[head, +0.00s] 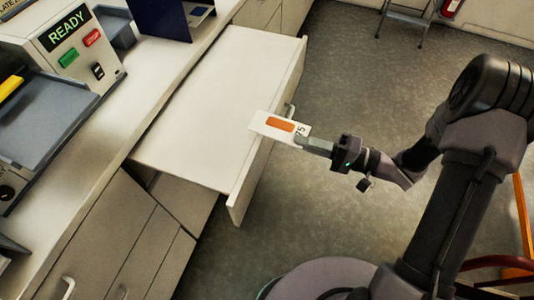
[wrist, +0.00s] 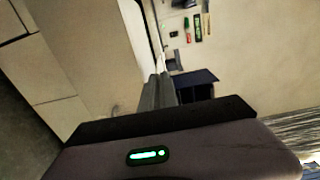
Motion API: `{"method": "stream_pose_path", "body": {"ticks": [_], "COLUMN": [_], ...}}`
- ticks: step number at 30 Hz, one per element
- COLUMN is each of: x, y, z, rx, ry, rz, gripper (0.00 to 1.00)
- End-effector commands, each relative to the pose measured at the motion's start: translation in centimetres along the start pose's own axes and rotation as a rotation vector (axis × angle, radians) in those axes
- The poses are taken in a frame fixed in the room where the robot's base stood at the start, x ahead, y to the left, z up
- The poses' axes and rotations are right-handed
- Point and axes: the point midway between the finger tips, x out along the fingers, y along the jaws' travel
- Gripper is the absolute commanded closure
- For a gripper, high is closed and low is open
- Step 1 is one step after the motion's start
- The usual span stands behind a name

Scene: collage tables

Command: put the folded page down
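The folded page (head: 264,123) is white with an orange block and a dark "5" on its face. My gripper (head: 308,143) is shut on its right end and holds it in the air. In the head view the page overlaps the front edge of a pulled-out white drawer (head: 205,95); its height above the drawer is hard to tell. In the wrist view my gripper's fingers (wrist: 158,92) are close together, and the page shows at most as a thin pale sliver seen edge-on.
A control box with a READY sign (head: 72,48) and a dark grey tray (head: 45,120) stand on the white counter (head: 60,190) at left. A dark blue bin (head: 172,18) is at the back. The drawer's flat surface is bare. A stepladder (head: 405,18) stands on the floor behind.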

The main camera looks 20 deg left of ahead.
Motion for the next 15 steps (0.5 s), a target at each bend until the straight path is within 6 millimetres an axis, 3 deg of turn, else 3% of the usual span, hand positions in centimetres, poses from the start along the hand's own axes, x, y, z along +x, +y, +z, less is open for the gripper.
{"method": "stream_pose_path", "body": {"ticks": [3,6,11,15], "x": [3.9,6.2,7.6,7.5], "y": [0.9,1.0,1.6,4.4], "z": [1.8,2.7,3.2,3.2], "rx": [0.001,0.001,0.000,0.001], "ry": [-0.006,-0.003,0.001,0.002], "rz": [0.000,0.000,0.001,0.001], "gripper": [1.00,1.00,1.00,1.00]}}
